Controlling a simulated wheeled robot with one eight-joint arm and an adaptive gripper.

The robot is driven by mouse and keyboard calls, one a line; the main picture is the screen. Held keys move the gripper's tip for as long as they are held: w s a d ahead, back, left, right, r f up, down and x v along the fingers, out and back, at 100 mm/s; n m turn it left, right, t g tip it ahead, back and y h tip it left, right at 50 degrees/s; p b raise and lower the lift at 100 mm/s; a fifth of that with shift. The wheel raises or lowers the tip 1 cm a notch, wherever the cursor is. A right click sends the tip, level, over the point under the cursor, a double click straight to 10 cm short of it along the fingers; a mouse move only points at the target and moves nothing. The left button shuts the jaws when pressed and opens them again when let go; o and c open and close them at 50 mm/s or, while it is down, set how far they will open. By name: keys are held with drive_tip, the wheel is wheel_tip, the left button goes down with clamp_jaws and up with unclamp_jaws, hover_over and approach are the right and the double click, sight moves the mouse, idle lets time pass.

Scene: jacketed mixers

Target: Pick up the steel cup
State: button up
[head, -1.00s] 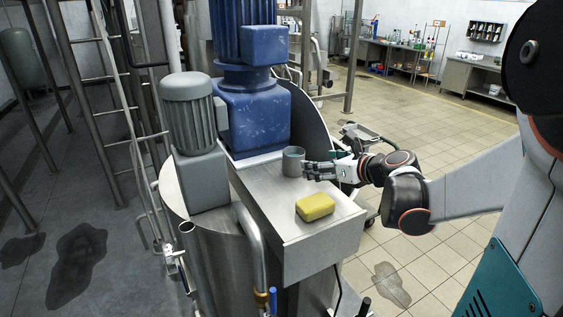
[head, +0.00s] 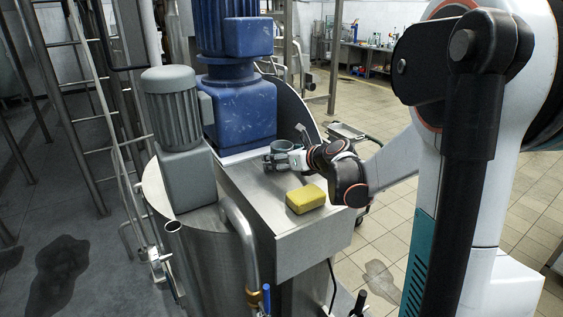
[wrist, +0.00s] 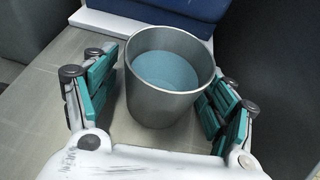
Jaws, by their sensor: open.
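The steel cup (wrist: 165,75) stands upright on the metal top, with a blue-grey inside, in the wrist view. In the head view the cup (head: 281,147) is near the back of the top, close to the blue motor housing, and partly covered by my gripper. My gripper (wrist: 160,100) is open, with one teal-padded finger to the left of the cup and the other to its right. A gap shows on the left side; the right finger is very near the cup wall, and I cannot tell whether it touches.
A yellow sponge (head: 306,199) lies on the metal top (head: 262,205) in front of the cup. The blue motor (head: 238,105) and grey motor (head: 172,110) rise behind and left. A curved metal guard (head: 292,105) stands behind the cup.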

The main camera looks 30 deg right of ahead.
drive_tip(key=c, duration=1.3)
drive_tip(key=shift+c, duration=0.3)
drive_tip(key=shift+w+r, duration=0.1)
